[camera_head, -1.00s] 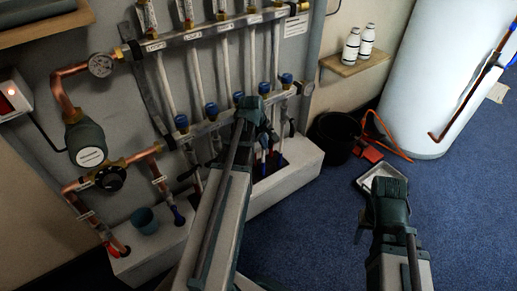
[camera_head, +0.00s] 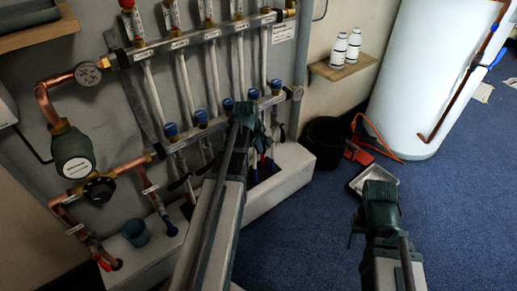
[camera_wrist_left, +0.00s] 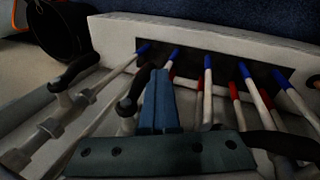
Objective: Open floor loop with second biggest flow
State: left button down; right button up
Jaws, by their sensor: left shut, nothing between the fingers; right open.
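My left gripper (camera_head: 246,110) is shut and empty, in front of the lower rail near the middle caps; contact cannot be told. In the left wrist view its closed fingers (camera_wrist_left: 160,97) are just right of a black lever handle (camera_wrist_left: 132,95); another black lever (camera_wrist_left: 75,72) is further left. My right gripper (camera_head: 380,192) is open and empty over the floor.
A white box (camera_head: 285,172) sits below the manifold, with blue- and red-ended pipes (camera_wrist_left: 207,90) entering it. A black bucket (camera_head: 325,142), a tray (camera_head: 374,178) and a white tank (camera_head: 430,75) stand right. Bottles (camera_head: 352,46) stand on a shelf. Blue floor is clear at front right.

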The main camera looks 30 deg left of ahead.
pick_arm(q)
jog(key=s+a+r+p, duration=0.1)
jog(key=s+r+p, duration=0.7)
jog(key=r+p, duration=0.1)
jog(key=shift+s+a, duration=0.25)
jog(key=shift+d, duration=0.1)
jog(key=s+d+m+g+y, duration=0.1)
jog(key=s+d+m, duration=0.2)
jog(key=d+m, duration=0.6)
jog(key=s+d+m+g, duration=0.2)
jog(key=s+d+m, duration=0.2)
jog(key=d, duration=0.8)
jog(key=s+d+m+g+y, duration=0.1)
jog(key=s+d+m, duration=0.2)
jog(key=d+m, duration=0.6)
notch_tip(320, 180, up, 30)
jog(key=d+n+p, duration=0.1)
jog(key=n+p, duration=0.1)
jog(key=p, duration=2.8)
jog(key=shift+d+f+n, duration=0.2)
jog(key=shift+d+n, duration=0.1)
